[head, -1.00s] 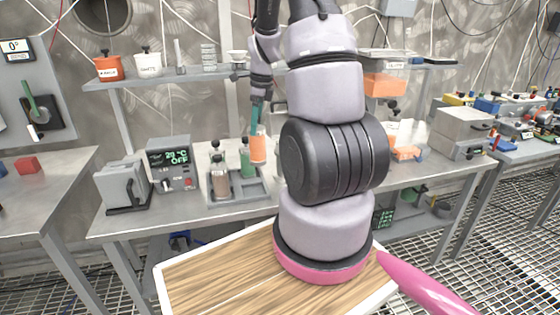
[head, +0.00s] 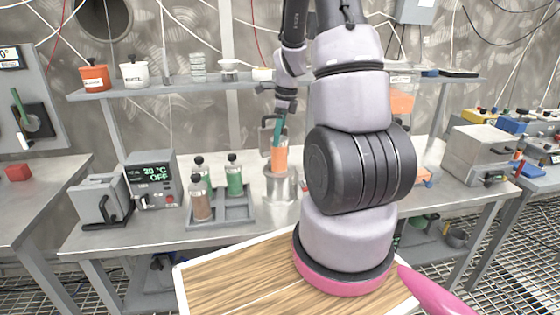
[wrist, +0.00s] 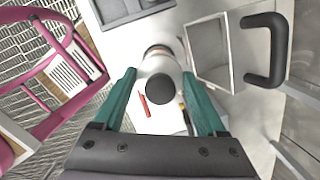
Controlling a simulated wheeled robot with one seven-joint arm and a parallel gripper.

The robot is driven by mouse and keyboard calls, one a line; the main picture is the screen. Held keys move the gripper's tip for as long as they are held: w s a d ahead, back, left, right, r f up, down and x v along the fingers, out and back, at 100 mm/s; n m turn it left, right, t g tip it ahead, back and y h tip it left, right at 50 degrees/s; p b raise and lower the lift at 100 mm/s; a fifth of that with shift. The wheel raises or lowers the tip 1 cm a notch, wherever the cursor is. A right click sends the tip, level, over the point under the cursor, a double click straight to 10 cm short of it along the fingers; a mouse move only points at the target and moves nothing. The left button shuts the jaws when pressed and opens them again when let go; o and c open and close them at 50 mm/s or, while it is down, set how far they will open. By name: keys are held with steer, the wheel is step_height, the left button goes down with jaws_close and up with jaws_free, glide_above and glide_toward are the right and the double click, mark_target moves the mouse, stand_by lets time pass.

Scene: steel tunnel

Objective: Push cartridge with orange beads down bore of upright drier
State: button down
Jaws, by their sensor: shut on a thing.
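The cartridge with orange beads (head: 279,160) is upright in my gripper (head: 279,137), whose teal fingers are shut on its upper part. The upright drier (head: 281,188) is a steel cylinder on the bench, right of the bottle tray. The cartridge is in line with the drier's mouth, its lower end at the rim. I cannot tell how far in it sits. In the wrist view the cartridge's dark round top (wrist: 160,89) shows between my fingers (wrist: 160,77). The bore is hidden beneath the cartridge.
A grey tray (head: 222,221) with green-bead and brown-bead bottles is left of the drier. A grey controller (head: 156,180) reads 20 °C, OFF. In the wrist view, an open box-like metal part (wrist: 212,52) with a black handle is close right of the cartridge. A shelf (head: 180,88) runs behind.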

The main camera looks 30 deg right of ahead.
mark_target(279, 157)
step_height(279, 157, down, 8)
steer(key=shift+f, duration=0.4)
jaws_free()
